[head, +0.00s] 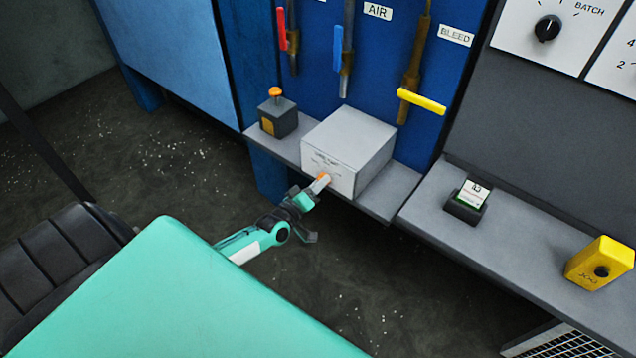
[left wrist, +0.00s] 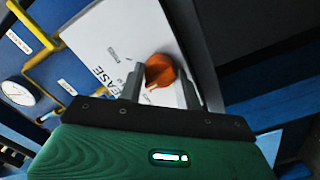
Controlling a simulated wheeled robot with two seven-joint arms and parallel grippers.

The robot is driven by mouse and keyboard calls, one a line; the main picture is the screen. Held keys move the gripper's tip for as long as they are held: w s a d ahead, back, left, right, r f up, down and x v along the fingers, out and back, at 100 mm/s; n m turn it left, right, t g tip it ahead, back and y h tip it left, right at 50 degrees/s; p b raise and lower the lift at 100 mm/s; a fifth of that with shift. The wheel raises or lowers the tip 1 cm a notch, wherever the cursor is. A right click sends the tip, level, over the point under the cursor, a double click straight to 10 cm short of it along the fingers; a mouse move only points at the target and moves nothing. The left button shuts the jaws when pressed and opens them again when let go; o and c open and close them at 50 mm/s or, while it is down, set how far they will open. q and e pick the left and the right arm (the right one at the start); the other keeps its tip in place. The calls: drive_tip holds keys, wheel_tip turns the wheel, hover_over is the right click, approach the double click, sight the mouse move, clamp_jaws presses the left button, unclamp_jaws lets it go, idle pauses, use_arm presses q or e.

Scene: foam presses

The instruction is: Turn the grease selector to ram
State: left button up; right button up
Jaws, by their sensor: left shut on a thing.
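The grease selector is an orange knob (head: 324,177) on the front face of a pale grey box (head: 348,140) on the shelf. It also shows in the left wrist view as a round orange knob (left wrist: 161,70) on the white labelled face (left wrist: 105,50). My left gripper (head: 318,184) is at the knob, with one finger on each side, shut on it. The small print around the knob is too blurred to read, so I cannot tell which mark it points to. My right gripper is in neither view.
A dark box with an orange button (head: 277,108) stands left of the grey box. Red (head: 281,28), blue (head: 337,47) and yellow (head: 421,102) handles hang on the blue panel behind. A card holder (head: 467,204) and yellow box (head: 600,262) sit on the right ledge.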

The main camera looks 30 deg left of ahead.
use_arm(q)
drive_tip(key=shift+m, duration=0.6)
drive_tip(key=shift+f, duration=0.1)
drive_tip(key=o, duration=1)
drive_tip(key=shift+s+a+b, duration=0.2)
drive_tip(key=shift+s+b, duration=0.2)
drive_tip(key=shift+s, duration=1.9)
drive_tip(key=shift+s+a+b, duration=0.15)
drive_tip(key=shift+s+b, duration=0.3)
drive_tip(key=shift+s, duration=1.85)
drive_tip(key=shift+s+a+b, duration=0.2)
drive_tip(key=shift+s+b, duration=0.2)
drive_tip(key=shift+s, duration=1.9)
